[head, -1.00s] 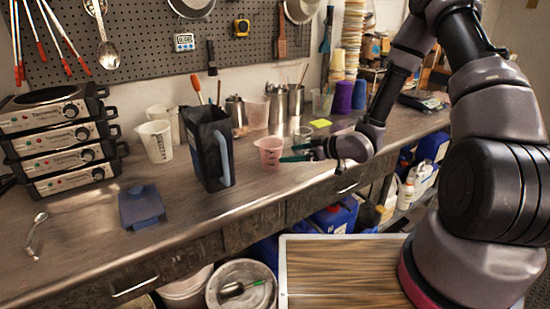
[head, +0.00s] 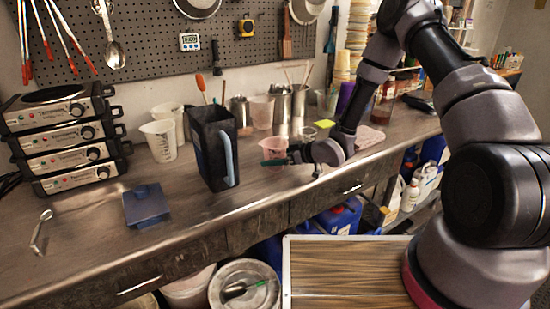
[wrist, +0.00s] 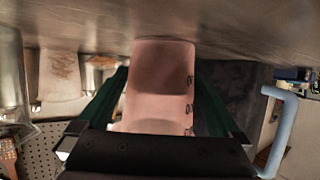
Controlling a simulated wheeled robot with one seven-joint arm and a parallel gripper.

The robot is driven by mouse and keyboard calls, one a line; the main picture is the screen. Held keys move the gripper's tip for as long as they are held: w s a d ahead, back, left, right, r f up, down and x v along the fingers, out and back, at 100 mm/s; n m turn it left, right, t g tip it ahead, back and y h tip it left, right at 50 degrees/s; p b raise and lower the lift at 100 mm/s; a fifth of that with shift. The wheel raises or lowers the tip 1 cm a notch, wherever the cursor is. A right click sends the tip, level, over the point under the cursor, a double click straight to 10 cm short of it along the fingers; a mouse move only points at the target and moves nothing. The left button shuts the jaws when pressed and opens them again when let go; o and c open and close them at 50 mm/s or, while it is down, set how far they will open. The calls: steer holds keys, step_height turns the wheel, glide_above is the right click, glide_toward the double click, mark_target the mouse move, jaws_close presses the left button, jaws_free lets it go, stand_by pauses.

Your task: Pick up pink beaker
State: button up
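The pink beaker (head: 273,145) stands upright on the metal counter, right of the dark pitcher. My gripper (head: 274,157) reaches it from the right, with one green finger across the beaker's front. In the wrist view the pink beaker (wrist: 160,75) fills the space between the two green fingers of my gripper (wrist: 162,76), with dark marks along its right side. The fingers are spread around it, one on each side and very close to its wall. Firm contact does not show. The beaker's lower part is partly hidden by the finger in the head view.
A dark pitcher (head: 210,150) with a blue handle stands close left of the beaker. Metal canisters (head: 280,104) and a clear beaker (head: 262,112) stand behind. A blue scale-like item (head: 146,206) and a spoon (head: 41,230) lie at left. The counter's front edge is clear.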

steer(key=c, duration=1.2)
steer(key=shift+r, duration=0.15)
